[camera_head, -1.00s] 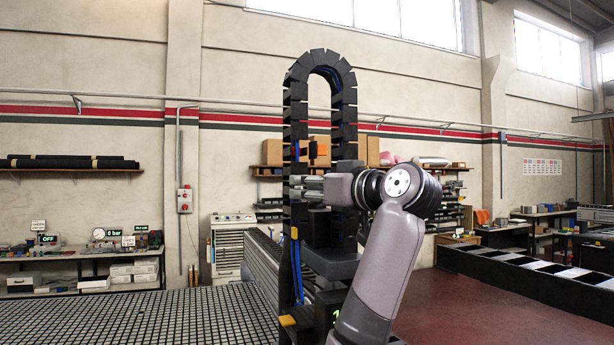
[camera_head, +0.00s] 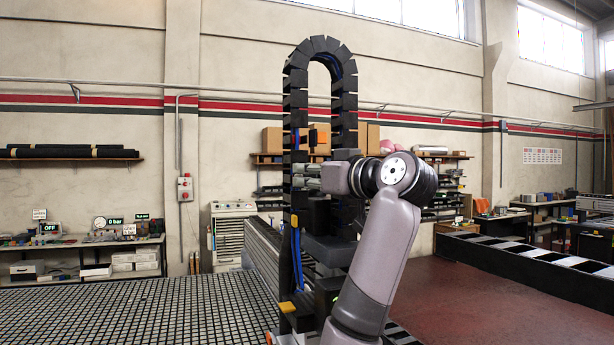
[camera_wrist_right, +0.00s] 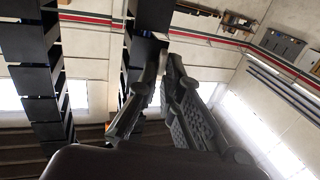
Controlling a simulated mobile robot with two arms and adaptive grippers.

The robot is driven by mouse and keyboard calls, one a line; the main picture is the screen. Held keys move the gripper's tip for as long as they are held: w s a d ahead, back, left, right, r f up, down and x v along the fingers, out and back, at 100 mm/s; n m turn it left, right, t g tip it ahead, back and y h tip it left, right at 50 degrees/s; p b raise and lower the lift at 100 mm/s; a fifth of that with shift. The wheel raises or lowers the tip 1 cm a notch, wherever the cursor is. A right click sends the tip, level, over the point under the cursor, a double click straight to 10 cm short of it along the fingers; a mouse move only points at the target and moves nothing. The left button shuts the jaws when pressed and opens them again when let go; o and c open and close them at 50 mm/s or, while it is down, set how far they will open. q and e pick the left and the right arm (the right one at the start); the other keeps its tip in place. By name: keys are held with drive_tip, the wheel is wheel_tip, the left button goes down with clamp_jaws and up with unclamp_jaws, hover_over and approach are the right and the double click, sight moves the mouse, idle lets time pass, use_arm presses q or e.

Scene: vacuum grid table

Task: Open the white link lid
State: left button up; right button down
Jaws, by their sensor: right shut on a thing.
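The black cable chain (camera_head: 296,100) stands upright as a tall arch. My right gripper (camera_head: 304,177) reaches in from the right at mid-height, across the gap between the two chain columns, with its fingertips at the left column. In the right wrist view its fingers (camera_wrist_right: 163,58) come close together at a dark chain link. I cannot make out a white link lid in either view; the fingers and links hide what they grip. My left gripper is not in view.
The gridded table (camera_head: 140,315) fills the lower left. Blue cables (camera_head: 297,262) hang along the chain's lower left column. A long black tray (camera_head: 530,265) lies at the right. Shelves with boxes line the wall behind.

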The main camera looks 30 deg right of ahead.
drive_tip(key=shift+s+d+n+y, duration=0.15)
drive_tip(key=shift+n+y, duration=0.15)
drive_tip(key=shift+y, duration=0.2)
drive_tip(key=shift+s+d+n+y+b, duration=0.1)
drive_tip(key=shift+d+n+y+b, duration=0.15)
drive_tip(key=shift+n+y+b, duration=0.4)
drive_tip(key=y, duration=0.1)
drive_tip(key=n+g+y, duration=0.1)
drive_tip(key=d+n+y, duration=0.1)
drive_tip(key=y, duration=0.1)
drive_tip(key=shift+s+d+g, duration=0.1)
drive_tip(key=shift+s+g, duration=0.15)
drive_tip(key=shift+g, duration=0.05)
drive_tip(key=shift+s+d+n+g+y+p, duration=0.15)
drive_tip(key=shift+d+n+g+y, duration=0.25)
drive_tip(key=shift+n+g+y, duration=0.7)
drive_tip(key=shift+w+d+n+g+y+p, duration=0.1)
drive_tip(key=shift+d+n+g+y+p, duration=0.3)
drive_tip(key=shift+n+g+y, duration=0.65)
drive_tip(key=shift+s+d+n+g+y+p, duration=0.1)
drive_tip(key=shift+d+n+g+y, duration=0.35)
drive_tip(key=shift+n+g+y, duration=0.65)
drive_tip(key=shift+d+y, duration=0.15)
drive_tip(key=shift+y, duration=0.35)
drive_tip(key=c, duration=1.8)
unclamp_jaws()
drive_tip(key=shift+o, duration=0.2)
